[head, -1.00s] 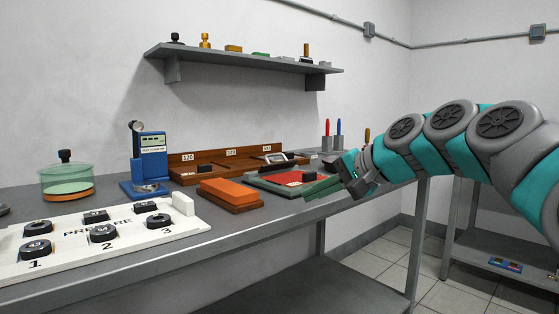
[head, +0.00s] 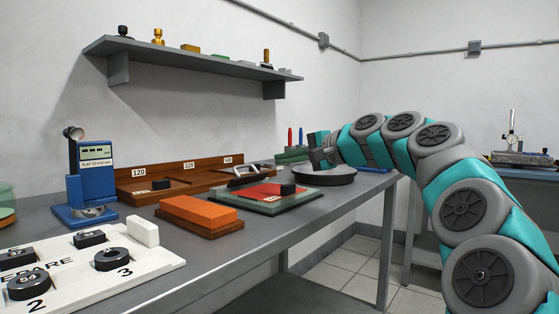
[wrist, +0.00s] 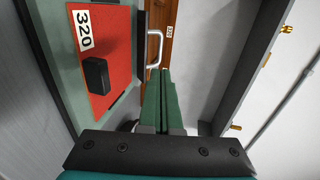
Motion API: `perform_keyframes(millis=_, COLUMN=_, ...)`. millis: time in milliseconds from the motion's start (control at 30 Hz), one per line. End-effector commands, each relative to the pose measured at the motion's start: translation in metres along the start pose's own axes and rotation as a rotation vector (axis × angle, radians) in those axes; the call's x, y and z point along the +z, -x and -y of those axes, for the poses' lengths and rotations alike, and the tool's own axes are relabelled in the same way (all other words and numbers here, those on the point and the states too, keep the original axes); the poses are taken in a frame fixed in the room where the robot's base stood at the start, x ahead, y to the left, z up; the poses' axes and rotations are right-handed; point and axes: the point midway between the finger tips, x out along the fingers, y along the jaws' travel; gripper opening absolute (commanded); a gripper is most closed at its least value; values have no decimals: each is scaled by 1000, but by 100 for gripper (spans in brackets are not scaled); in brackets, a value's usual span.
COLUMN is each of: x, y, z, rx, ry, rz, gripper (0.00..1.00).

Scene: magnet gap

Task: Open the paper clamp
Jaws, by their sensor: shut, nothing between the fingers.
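The paper clamp is a pale U-shaped handle (head: 245,174) on a dark bar at the back edge of a grey-green board (head: 228,200). Its handle also shows in the wrist view (wrist: 156,48). A red sheet (head: 262,192) marked 320 (wrist: 83,30) lies on the board, with a black block (head: 287,189) on it. My gripper (head: 283,156) is in the air behind and to the right of the clamp in the head view. Its green fingers (wrist: 164,75) are shut and empty. In the wrist view their tips lie just below the handle, apparently apart from it.
An orange block (head: 200,211), a round grey plate (head: 323,177) and a wooden rack (head: 190,178) surround the board. A blue instrument (head: 88,175) stands at left, near a white numbered panel (head: 95,265). A wall shelf (head: 190,62) is above.

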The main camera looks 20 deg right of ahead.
Motion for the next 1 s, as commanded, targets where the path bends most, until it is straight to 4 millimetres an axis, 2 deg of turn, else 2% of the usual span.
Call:
perform_keyframes(millis=33, x=1, y=-11, z=-2, rx=3, ry=0, rz=3, gripper=0)
perform_keyframes(millis=300, x=1, y=-66, z=-2, rx=4, ry=-1, rz=4, gripper=0)
perform_keyframes(millis=500, x=1, y=-96, z=-1, rx=2, ry=2, rz=1, gripper=0)
perform_keyframes(millis=700, x=1, y=-110, z=0, rx=1, ry=1, rz=2, gripper=0)
perform_keyframes(millis=1000, x=1, y=-112, z=0, rx=0, ry=1, rz=2, gripper=0)
